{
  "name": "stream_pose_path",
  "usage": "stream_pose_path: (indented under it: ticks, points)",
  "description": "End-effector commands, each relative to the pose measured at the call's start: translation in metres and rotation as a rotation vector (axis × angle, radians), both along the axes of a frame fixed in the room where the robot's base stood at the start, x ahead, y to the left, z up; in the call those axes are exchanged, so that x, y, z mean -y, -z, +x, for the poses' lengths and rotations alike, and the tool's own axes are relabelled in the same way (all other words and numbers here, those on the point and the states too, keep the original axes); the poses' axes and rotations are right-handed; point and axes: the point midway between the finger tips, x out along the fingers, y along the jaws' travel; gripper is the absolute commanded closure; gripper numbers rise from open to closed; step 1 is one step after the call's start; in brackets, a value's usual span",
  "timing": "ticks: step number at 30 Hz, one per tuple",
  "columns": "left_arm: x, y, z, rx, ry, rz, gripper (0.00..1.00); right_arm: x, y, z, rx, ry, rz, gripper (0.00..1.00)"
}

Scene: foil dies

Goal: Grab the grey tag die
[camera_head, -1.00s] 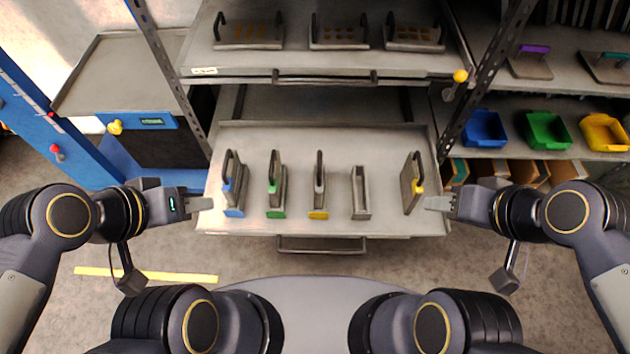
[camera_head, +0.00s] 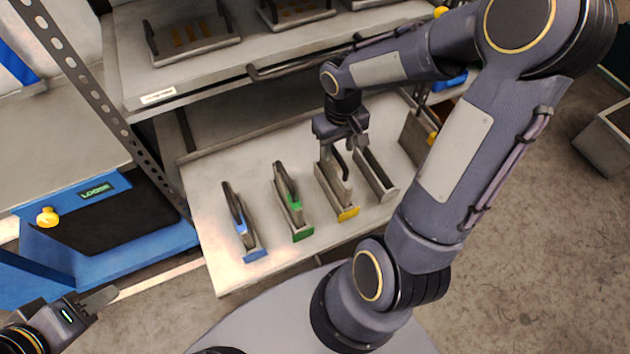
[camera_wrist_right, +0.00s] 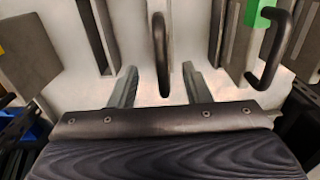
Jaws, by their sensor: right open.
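The grey tag die (camera_head: 341,188) stands upright in a holder with a yellow front (camera_head: 348,214). Its black loop handle rises from the top. My right gripper (camera_head: 337,154) is over this die, open. In the right wrist view the black handle (camera_wrist_right: 160,50) stands between the two spread fingers (camera_wrist_right: 160,85), with a gap on each side. The fingers partly hide the die in the head view. My left gripper (camera_head: 100,300) is at the lower left, away from the dies; its finger opening cannot be made out.
To the left stand a green tag die (camera_head: 290,198) and a blue tag die (camera_head: 240,225) in matching holders. An empty grey holder (camera_head: 376,175) is just right. A yellow tag die (camera_head: 416,135) stands further right, partly behind my arm. A shelf (camera_head: 230,70) overhangs behind.

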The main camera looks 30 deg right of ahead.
Motion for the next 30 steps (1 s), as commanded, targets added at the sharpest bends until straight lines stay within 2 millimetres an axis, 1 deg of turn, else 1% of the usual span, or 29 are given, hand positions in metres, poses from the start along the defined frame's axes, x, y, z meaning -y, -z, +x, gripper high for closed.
stream_pose_path:
  ticks: [1,8,12,15,18,25,26,30]
  points:
    - [0.0,0.002,0.0,0.0,0.0,0.0,0.64,0.0,0.007,-0.001,-0.005,0.0,0.001,0.56]
    - [0.0,0.009,0.0,0.0,0.0,0.0,0.64,-0.001,0.033,-0.001,-0.004,0.0,0.001,0.56]
    - [0.0,0.015,0.0,0.0,0.0,0.0,0.64,-0.004,0.056,-0.002,-0.005,-0.002,0.003,0.56]
    - [0.0,0.018,0.0,0.0,0.0,0.0,0.64,-0.004,0.068,-0.001,-0.003,-0.001,0.003,0.56]
    - [0.0,0.019,0.0,0.0,0.0,0.0,0.64,-0.004,0.074,-0.001,-0.002,-0.001,0.003,0.56]
    - [0.0,0.018,0.0,0.0,0.0,0.0,0.64,-0.004,0.074,-0.001,0.0,0.0,0.003,0.56]
    - [0.0,0.018,0.0,0.0,0.0,0.0,0.64,-0.004,0.074,-0.001,0.0,0.0,0.003,0.59]
    - [0.0,0.018,0.0,0.0,0.0,0.0,0.64,-0.004,0.074,-0.001,0.0,0.0,0.003,0.77]
